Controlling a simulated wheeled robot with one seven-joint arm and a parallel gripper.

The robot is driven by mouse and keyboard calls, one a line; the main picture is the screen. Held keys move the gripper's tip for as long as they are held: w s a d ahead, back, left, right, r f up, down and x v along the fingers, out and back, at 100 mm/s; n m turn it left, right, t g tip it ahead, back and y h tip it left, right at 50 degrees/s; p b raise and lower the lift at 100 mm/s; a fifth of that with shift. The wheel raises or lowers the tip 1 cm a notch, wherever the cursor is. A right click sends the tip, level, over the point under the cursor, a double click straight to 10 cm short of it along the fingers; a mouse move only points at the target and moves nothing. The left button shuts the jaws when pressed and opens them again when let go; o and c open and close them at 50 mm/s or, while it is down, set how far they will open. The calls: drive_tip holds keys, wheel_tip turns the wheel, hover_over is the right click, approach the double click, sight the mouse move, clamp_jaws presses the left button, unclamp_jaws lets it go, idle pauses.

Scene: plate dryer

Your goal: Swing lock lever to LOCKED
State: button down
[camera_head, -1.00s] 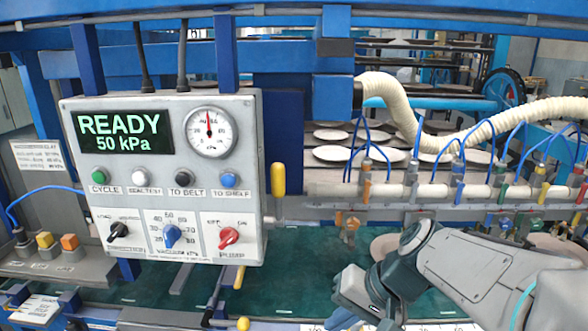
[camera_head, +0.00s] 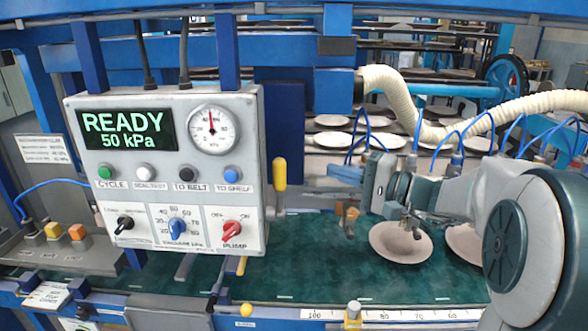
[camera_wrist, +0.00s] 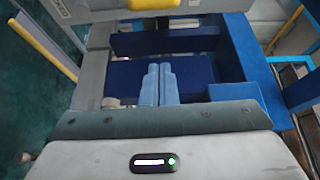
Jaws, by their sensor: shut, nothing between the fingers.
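An upright yellow handle (camera_head: 279,174) is mounted beside the right edge of the control panel, on a grey pivot. A second yellow-ended lever (camera_head: 242,265) hangs below the panel. My gripper (camera_wrist: 158,68) is shut and empty, its two blue fingers side by side. In the head view my wrist is right of the upright handle, clearly apart from it. The wrist view shows a long yellow handle (camera_wrist: 42,46) at left and a yellow bar (camera_wrist: 155,4) at the top edge.
The control panel (camera_head: 165,172) reads READY, 50 kPa. A ribbed hose (camera_head: 440,128) and a manifold with blue tubes lie behind my arm. Plates (camera_head: 401,241) rest on the green belt (camera_head: 330,262) below it. A blue frame (camera_wrist: 258,70) stands right of my fingers.

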drive_tip(key=p+x, duration=0.4)
drive_tip(key=x, duration=0.6)
drive_tip(key=shift+s+a+f+p, duration=0.15)
drive_tip(key=shift+s+p, duration=0.1)
drive_tip(key=shift+s, duration=0.4)
drive_tip(key=shift+s+a+r+p, duration=0.15)
drive_tip(key=shift+s+p, duration=0.15)
drive_tip(key=shift+s, duration=0.4)
drive_tip(key=shift+s+a+f+p, duration=0.15)
drive_tip(key=shift+s+p, duration=0.1)
drive_tip(key=shift+s, duration=0.4)
drive_tip(key=shift+s+d+f+b, duration=0.1)
drive_tip(key=shift+f+b, duration=0.05)
drive_tip(key=shift+b, duration=0.7)
